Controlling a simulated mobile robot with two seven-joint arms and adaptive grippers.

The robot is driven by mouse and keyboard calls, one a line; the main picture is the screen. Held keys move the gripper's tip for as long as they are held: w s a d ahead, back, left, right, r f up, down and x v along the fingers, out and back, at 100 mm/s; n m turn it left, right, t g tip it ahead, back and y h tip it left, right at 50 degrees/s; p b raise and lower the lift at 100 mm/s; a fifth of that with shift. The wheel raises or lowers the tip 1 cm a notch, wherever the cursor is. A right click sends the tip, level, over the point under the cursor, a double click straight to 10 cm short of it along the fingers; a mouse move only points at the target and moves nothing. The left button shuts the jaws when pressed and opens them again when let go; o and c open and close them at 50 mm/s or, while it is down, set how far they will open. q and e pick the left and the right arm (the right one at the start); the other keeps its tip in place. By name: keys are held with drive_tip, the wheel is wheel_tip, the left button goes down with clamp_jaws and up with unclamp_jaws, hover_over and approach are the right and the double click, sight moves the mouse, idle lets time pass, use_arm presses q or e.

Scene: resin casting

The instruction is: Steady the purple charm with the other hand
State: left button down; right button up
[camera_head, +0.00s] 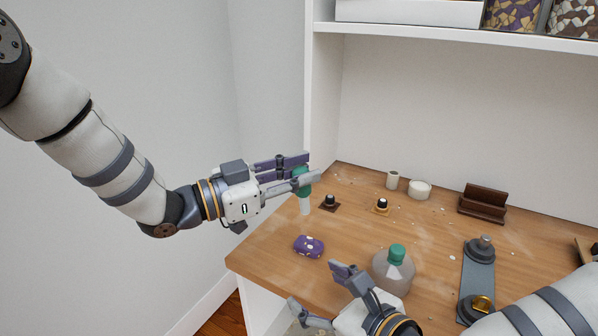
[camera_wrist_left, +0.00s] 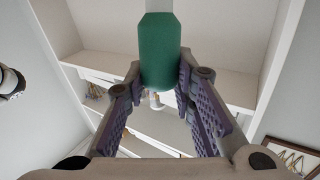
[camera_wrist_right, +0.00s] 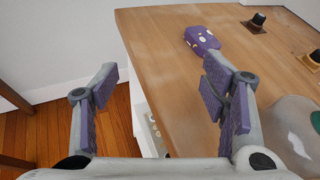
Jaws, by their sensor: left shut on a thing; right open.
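The purple charm (camera_head: 308,246), a small block with pale spots, lies on the wooden table near its left edge. It also shows in the right wrist view (camera_wrist_right: 201,38), beyond my right gripper. My right gripper (camera_head: 319,287) is open and empty at the table's front left edge, apart from the charm and nearer the camera. My left gripper (camera_head: 309,170) is shut on a green tool (camera_wrist_left: 160,55) with a pale end, held above the table, up and behind the charm. In the head view the tool's pale tip points down.
Table around the charm is clear.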

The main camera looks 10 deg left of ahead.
sight(310, 246)
drive_tip(key=w+m, duration=0.1)
drive_tip(key=w+d+r+m+t+h, duration=0.1)
drive_tip(key=w, duration=0.1)
drive_tip(key=w+d+r+m, duration=0.1)
drive_tip(key=w, duration=0.1)
drive_tip(key=shift+w+d, duration=0.1)
drive_tip(key=shift+d, duration=0.15)
drive_tip(key=x, duration=1)
drive_tip(key=shift+w, duration=0.15)
drive_tip(key=shift+c, duration=0.3)
drive_tip(key=c, duration=1.1)
drive_tip(key=shift+c, duration=0.8)
